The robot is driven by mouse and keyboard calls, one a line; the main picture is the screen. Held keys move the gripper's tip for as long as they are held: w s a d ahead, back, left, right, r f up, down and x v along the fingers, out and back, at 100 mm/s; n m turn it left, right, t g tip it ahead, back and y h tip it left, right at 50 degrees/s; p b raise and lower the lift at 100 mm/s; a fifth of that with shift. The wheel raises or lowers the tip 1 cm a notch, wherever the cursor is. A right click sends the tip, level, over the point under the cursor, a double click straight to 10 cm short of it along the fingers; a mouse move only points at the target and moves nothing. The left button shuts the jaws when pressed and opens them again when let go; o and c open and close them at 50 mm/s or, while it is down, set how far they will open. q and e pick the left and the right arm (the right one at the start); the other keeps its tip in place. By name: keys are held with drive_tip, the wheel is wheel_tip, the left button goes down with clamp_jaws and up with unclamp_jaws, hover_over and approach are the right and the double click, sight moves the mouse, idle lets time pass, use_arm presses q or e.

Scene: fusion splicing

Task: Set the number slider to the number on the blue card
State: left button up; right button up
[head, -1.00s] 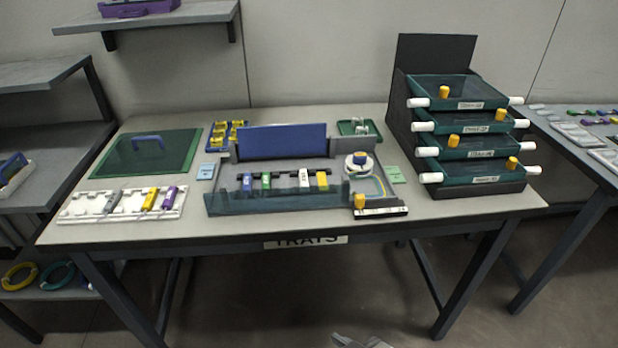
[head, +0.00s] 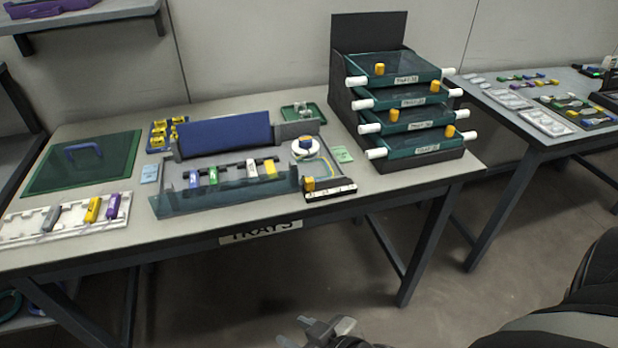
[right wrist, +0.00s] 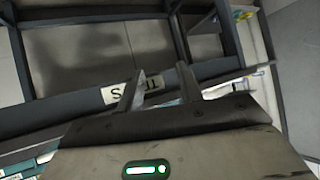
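The number slider (head: 335,190) is a pale strip with dark marks at the front right of the teal station on the table. Its orange knob (head: 309,184) stands at the strip's left end. The blue card (head: 149,173) lies flat left of the station; its writing is too small to read. My right gripper (head: 322,328) is low at the bottom edge of the head view, in front of the table and well apart from the slider. In the right wrist view its two fingers (right wrist: 161,72) are spread with nothing between them. My left gripper is out of view.
A green card (head: 342,154) lies right of the station. A rack of several trays (head: 415,151) with white side handles stands at the table's right. A white holder (head: 20,226) with coloured tools is at left. A second table (head: 575,140) stands further right, across a floor gap.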

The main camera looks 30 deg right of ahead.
drive_tip(key=shift+o, duration=0.4)
drive_tip(key=s+d+r+n+g+h+p, duration=0.1)
drive_tip(key=s+d+r+g+h+p, duration=0.2)
drive_tip(key=d+r+g, duration=0.2)
drive_tip(key=n+t+h, duration=0.5)
drive_tip(key=n+t, duration=0.7)
drive_tip(key=n, duration=1.8)
approach(310, 184)
drive_tip(key=p+x, duration=0.1)
drive_tip(key=x, duration=0.7)
drive_tip(key=shift+w+d, duration=0.1)
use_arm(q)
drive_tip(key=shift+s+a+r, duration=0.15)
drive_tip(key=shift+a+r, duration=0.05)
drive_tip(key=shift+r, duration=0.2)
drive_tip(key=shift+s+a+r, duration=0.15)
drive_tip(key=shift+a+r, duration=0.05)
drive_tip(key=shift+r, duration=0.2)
